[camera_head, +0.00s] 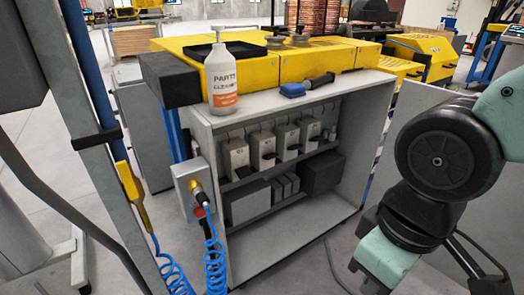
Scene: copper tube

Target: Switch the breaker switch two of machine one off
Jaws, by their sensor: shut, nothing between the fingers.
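No label shows which is switch two. My arm is at the right, apart from the cabinet; my gripper is out of view.
A grey box with a coiled blue hose (215,262) is on the left side. The open cabinet door (420,105) is partly behind my arm.

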